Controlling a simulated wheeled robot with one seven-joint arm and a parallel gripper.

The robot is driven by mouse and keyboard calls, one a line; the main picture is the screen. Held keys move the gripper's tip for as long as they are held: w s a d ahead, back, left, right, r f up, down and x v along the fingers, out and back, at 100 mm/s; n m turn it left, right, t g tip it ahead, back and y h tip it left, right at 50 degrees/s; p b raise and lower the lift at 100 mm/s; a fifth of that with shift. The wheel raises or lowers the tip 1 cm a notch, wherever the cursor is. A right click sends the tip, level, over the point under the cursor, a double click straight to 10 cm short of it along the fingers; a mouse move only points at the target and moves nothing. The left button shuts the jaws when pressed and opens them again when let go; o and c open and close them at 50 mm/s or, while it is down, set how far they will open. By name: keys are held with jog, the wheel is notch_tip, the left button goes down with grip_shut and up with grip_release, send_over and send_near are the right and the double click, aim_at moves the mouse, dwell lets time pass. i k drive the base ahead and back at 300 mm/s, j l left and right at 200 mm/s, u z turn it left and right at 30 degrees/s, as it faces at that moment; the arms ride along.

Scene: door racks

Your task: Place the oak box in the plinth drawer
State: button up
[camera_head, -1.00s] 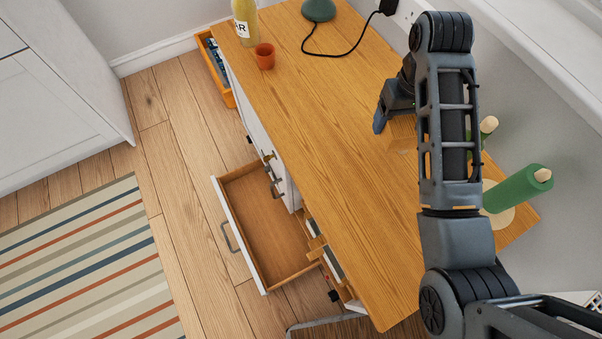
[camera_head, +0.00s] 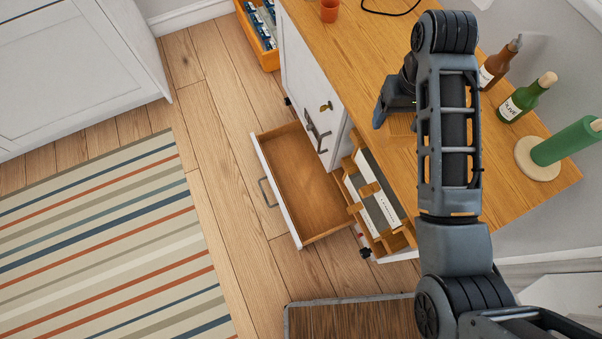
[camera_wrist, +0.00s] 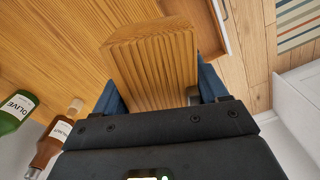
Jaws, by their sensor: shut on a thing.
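The oak box (camera_wrist: 150,62), light wood with a ridged face, is between the blue fingers of my gripper (camera_wrist: 160,90) in the wrist view. My gripper is shut on it. In the head view my gripper (camera_head: 395,105) is over the right part of the wooden worktop, and only a small part of the box (camera_head: 402,125) shows beside it. A low drawer with a white front (camera_head: 304,186), which looks like the plinth drawer, is pulled open above the floor. Its inside is bare wood and looks empty. It lies left of and below my gripper.
An open divided drawer (camera_head: 352,205) holds pale items beside the empty drawer. A brown bottle (camera_head: 494,68), a green bottle (camera_head: 522,100) and a green roll on a stand (camera_head: 565,143) stand right of my arm. An orange cup (camera_head: 329,10) stands at the back. Striped rug (camera_head: 95,240) lies left.

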aim_at(304, 187)
jog(key=j+z, duration=0.1)
jog(key=j, duration=0.3)
jog(key=k+j+z, duration=0.1)
jog(key=j, duration=0.25)
jog(key=k+j+z, duration=0.1)
jog(key=j, duration=0.25)
jog(key=k+j+z, duration=0.1)
jog(key=j, duration=0.3)
jog(key=k+j+z, duration=0.1)
jog(key=j, duration=0.25)
jog(key=i+j+z, duration=0.15)
jog(key=j+z, duration=0.15)
jog(key=j, duration=0.75)
jog(key=j+z, duration=0.3)
jog(key=j, duration=0.75)
jog(key=i+j, duration=0.2)
jog(key=j, duration=0.2)
jog(key=i+j, duration=0.25)
jog(key=j+z, duration=0.05)
jog(key=j, duration=0.05)
